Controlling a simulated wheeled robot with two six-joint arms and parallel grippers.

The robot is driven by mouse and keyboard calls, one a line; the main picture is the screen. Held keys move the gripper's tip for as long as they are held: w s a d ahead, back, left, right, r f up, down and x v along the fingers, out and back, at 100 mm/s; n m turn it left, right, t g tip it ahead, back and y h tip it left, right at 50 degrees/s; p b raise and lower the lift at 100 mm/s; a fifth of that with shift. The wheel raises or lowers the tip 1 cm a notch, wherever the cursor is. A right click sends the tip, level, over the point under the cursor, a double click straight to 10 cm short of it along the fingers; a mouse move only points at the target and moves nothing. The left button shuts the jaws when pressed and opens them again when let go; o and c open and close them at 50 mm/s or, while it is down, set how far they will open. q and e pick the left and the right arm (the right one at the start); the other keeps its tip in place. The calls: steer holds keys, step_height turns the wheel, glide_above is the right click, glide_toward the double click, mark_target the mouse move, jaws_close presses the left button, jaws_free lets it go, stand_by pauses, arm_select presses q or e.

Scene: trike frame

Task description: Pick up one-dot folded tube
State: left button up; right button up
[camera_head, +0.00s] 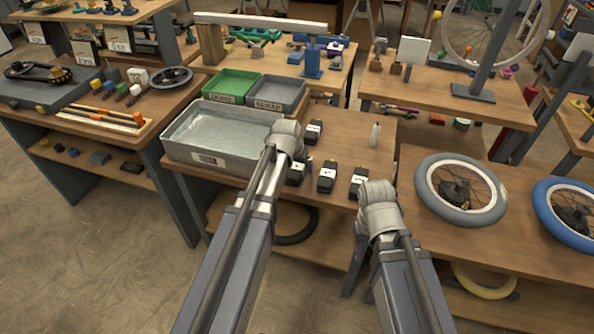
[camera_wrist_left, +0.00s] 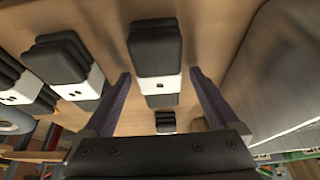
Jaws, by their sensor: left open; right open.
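Several black folded tubes with white bands lie on the middle table. The one nearest the tray (camera_head: 297,172) is partly hidden by my left arm. In the left wrist view this tube (camera_wrist_left: 155,50) lies between the fingers of my left gripper (camera_wrist_left: 160,74), which is open and not closed on it. Its band seems to bear a single dot, too small to be sure. A neighbouring tube (camera_head: 327,178) shows two dots in the wrist view (camera_wrist_left: 68,65). Another tube (camera_head: 358,183) lies further right, and one (camera_head: 313,132) lies further back. My right gripper (camera_head: 378,203) is near the table's front edge, its fingers hard to make out.
A grey metal tray (camera_head: 185,150) stands left of the tubes. Green (camera_head: 232,84) and grey (camera_head: 277,92) bins stand behind it. A pale bottle-like object (camera_head: 375,135) stands at the back right. A grey-tyred wheel (camera_head: 460,188) lies on the table to the right.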

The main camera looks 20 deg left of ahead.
arm_select(q)
steer(key=shift+f, duration=0.2)
steer(key=shift+c, duration=0.3)
jaws_close()
stand_by(0.5)
